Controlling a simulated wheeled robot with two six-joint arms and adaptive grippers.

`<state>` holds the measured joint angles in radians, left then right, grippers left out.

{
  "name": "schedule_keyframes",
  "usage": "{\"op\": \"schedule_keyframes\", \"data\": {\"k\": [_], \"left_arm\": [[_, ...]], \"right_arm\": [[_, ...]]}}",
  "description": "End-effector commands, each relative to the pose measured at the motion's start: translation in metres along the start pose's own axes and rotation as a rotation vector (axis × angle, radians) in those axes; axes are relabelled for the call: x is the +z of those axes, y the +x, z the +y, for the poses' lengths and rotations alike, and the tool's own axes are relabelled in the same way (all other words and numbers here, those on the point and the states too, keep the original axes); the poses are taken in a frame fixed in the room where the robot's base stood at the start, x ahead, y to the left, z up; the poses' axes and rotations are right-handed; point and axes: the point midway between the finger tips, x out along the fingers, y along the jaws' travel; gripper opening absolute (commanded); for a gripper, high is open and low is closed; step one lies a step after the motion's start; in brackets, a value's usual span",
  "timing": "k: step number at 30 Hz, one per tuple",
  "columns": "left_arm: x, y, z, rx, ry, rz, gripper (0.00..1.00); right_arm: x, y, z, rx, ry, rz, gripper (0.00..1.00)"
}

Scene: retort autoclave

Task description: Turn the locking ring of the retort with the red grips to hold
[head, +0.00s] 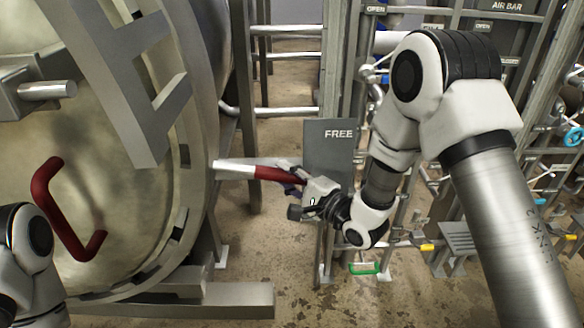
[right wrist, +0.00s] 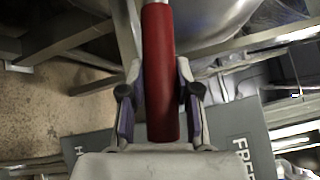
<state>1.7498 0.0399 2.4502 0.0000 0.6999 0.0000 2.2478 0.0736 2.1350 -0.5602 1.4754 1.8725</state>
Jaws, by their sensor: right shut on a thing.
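The retort's round door (head: 110,130) fills the left of the head view, with the grey locking ring (head: 195,130) around its edge. A steel bar with a red grip (head: 268,173) sticks out to the right from the ring. My right gripper (head: 284,176) is shut on the outer part of this grip. In the right wrist view the red grip (right wrist: 160,60) runs between both fingers (right wrist: 158,85). A second red handle (head: 62,215), bent, sits on the door face. My left gripper is out of view; only part of that arm shows at bottom left.
A grey plate marked FREE (head: 335,160) stands just behind my right gripper; in the right wrist view its other end shows an H. Pipes and valves, including a blue handwheel (head: 573,136), crowd the right. A steel base beam (head: 235,300) lies low in front.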

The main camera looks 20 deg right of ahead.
Motion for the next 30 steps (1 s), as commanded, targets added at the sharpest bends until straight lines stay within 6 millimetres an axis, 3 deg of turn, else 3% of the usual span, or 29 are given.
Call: {"op": "schedule_keyframes", "data": {"k": [1,9,15,24,25,27,30], "left_arm": [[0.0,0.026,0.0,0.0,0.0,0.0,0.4],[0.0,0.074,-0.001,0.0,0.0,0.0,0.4],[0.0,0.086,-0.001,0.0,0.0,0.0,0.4],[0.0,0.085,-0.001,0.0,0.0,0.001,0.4],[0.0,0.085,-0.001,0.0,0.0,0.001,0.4],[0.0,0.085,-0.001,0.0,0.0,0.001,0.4],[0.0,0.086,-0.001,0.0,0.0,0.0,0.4]], "right_arm": [[-0.004,-0.002,0.045,0.03,0.02,-0.003,0.0],[-0.011,0.013,0.113,-0.051,0.082,-0.02,0.0],[-0.01,0.018,0.135,-0.082,0.111,-0.03,0.0],[-0.009,0.017,0.141,-0.07,0.12,-0.03,0.0],[-0.009,0.017,0.141,-0.069,0.12,-0.03,0.35],[-0.008,0.017,0.141,-0.069,0.12,-0.031,0.57],[-0.009,0.017,0.141,-0.071,0.119,-0.03,0.57]]}}
